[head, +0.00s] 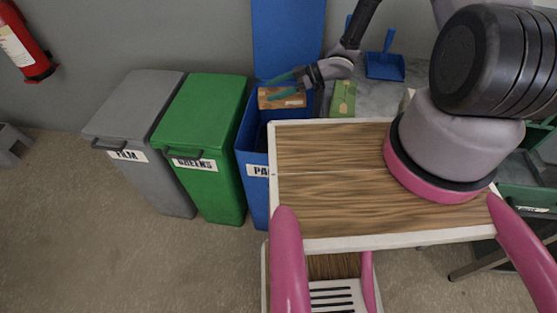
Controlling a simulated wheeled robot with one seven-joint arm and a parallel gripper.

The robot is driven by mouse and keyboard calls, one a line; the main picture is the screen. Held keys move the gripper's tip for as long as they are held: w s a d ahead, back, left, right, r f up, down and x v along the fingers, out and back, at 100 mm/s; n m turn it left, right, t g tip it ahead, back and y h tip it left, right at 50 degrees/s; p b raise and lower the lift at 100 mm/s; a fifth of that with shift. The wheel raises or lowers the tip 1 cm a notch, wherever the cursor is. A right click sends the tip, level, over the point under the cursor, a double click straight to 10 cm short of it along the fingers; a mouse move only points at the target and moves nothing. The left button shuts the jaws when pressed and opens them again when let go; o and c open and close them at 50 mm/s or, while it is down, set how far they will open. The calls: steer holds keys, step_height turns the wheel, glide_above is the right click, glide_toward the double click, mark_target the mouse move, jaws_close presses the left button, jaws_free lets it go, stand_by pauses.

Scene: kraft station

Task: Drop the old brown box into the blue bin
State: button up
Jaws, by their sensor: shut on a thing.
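The old brown box (283,97) is in the head view, just over the open top of the blue bin (258,190). My gripper (285,85) is shut on the box, with its teal fingers reaching in from the right. The bin's blue lid (288,40) stands raised against the wall. The lower part of the bin is partly hidden behind the wooden-topped table surface. I cannot tell exactly how far the box sits above or within the bin's rim.
A green bin (205,140) and a grey bin (140,130), both lidded, stand left of the blue bin. A wooden top (330,185) fills the middle foreground. A green-and-tan box (343,98) and a blue dustpan (385,66) are behind it. A fire extinguisher (22,42) hangs far left.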

steer(key=o, duration=1.3)
step_height(320, 180, up, 10)
